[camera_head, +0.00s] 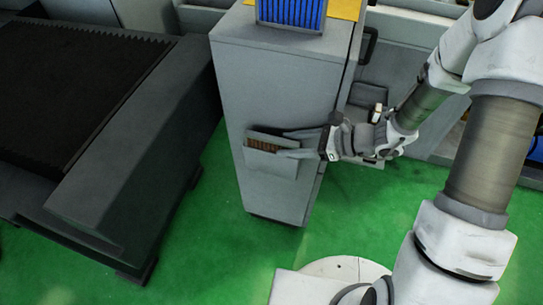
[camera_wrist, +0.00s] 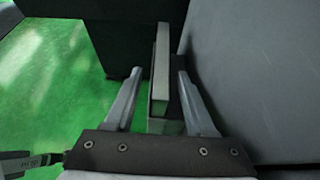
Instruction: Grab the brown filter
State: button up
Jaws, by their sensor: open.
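The brown filter (camera_head: 263,146) shows in the head view as a small brown ribbed strip in a grey frame or holder on the front face of the grey cabinet. My gripper (camera_head: 291,143) reaches in from the right, its fingertips at the filter's right end. In the wrist view my gripper (camera_wrist: 158,97) is open, one finger on each side of a thin upright piece with a pale edge (camera_wrist: 160,75). This piece appears to be the filter or its holder; its brown face is not visible there. I cannot tell whether either finger touches it.
The grey cabinet (camera_head: 275,95) stands upright with a blue ribbed part (camera_head: 292,12) on top. A large dark machine (camera_head: 130,150) fills the left. Green floor (camera_head: 215,245) is clear in front. In the wrist view a grey panel (camera_wrist: 255,80) lies close to the right finger.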

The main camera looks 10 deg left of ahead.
aim_at(271, 143)
jog(key=x, duration=0.1)
jog(key=b+x, duration=0.1)
jog(key=x, duration=0.3)
jog(key=shift+w+a+r, duration=0.1)
jog(key=shift+a+r, duration=0.15)
jog(key=shift+r, duration=0.1)
grip_shut()
dwell(1.1)
